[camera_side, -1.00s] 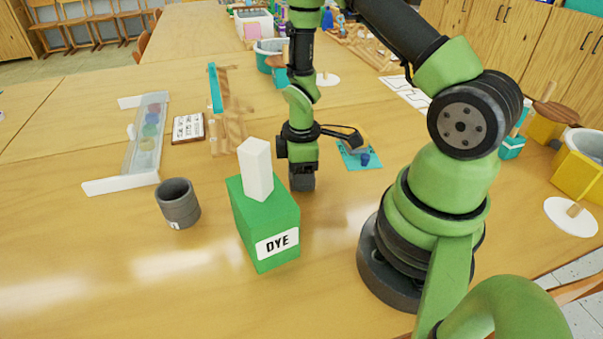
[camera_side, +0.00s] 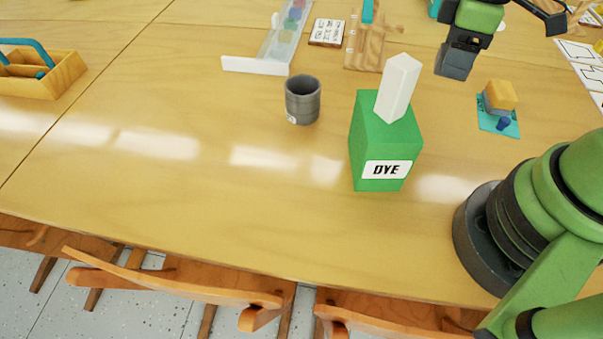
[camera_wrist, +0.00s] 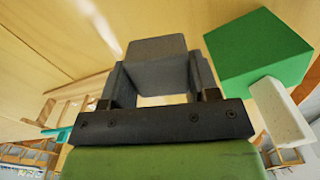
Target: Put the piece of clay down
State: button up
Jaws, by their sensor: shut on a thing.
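My gripper (camera_side: 458,50) is in the upper right of the side view, behind and to the right of the green DYE box (camera_side: 370,145). It is shut on a grey block, the piece of clay (camera_wrist: 158,48). In the wrist view the block sits between the two fingers and sticks out past them. In the side view the dark block is hard to tell from the fingers. I cannot tell whether its underside touches the table.
A white upright block (camera_side: 398,88) stands on the DYE box. A grey cup (camera_side: 302,100) is left of it. A yellow-topped block (camera_side: 500,96) stands on a teal card (camera_side: 490,122) to the right. A wooden caddy (camera_side: 60,78) is far left. The table's front middle (camera_side: 200,190) is clear.

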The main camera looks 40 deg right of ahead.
notch_tip(320, 180, up, 16)
jog(key=n, duration=1.5)
send_over(289, 216)
jog(key=shift+n, duration=0.3)
notch_tip(289, 216, down, 28)
jog(key=shift+f, duration=0.1)
jog(key=shift+f, duration=0.15)
jog(key=o, duration=1)
